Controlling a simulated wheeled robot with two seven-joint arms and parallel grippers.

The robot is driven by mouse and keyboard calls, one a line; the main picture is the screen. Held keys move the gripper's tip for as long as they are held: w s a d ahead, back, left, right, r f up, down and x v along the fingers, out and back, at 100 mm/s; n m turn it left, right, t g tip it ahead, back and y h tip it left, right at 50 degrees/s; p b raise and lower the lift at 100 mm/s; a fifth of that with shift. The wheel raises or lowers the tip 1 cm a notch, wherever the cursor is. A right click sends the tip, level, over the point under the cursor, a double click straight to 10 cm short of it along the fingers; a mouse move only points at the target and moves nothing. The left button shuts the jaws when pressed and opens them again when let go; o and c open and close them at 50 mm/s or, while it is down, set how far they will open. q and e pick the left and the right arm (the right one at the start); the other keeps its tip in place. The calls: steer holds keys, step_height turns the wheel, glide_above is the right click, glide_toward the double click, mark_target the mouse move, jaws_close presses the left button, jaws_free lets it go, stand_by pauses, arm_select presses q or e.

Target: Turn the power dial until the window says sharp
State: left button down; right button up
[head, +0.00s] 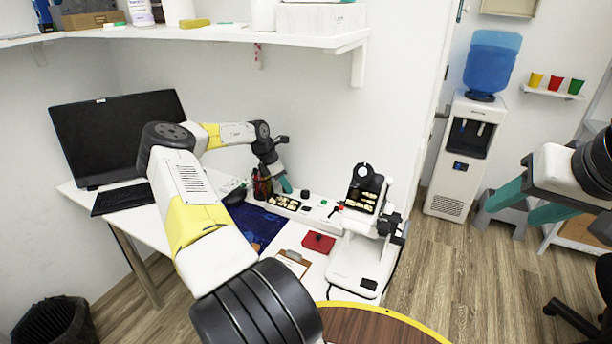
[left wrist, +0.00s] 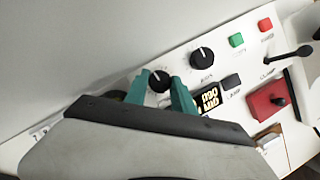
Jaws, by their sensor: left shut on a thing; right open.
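My left gripper (head: 286,184) reaches down to the white control panel (head: 318,212) on the desk. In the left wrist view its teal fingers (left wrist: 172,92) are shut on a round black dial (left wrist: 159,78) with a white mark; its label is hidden. A second black dial (left wrist: 202,55) with a white mark stands to its right, free. A dark window (left wrist: 208,99) with pale characters lies beside the right finger, partly covered; I cannot read a clear word. Another dark window with pale characters (head: 362,198) is on the white eye instrument (head: 352,262). My right gripper (head: 524,203) is open and empty, far right.
The panel also has a green button (left wrist: 236,40), a red button (left wrist: 265,24), a black switch (left wrist: 231,81) and a black lever (left wrist: 290,54). A red block (head: 318,242) lies close by. A shelf (head: 300,40) overhangs the desk.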

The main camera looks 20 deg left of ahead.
arm_select(q)
steer(key=shift+w+m+g+h, duration=0.1)
steer(key=shift+m+g+h, duration=0.25)
steer(key=shift+m, duration=0.85)
steer(key=shift+a, duration=0.1)
steer(key=c, duration=1.1)
jaws_free()
steer(key=shift+o, duration=0.2)
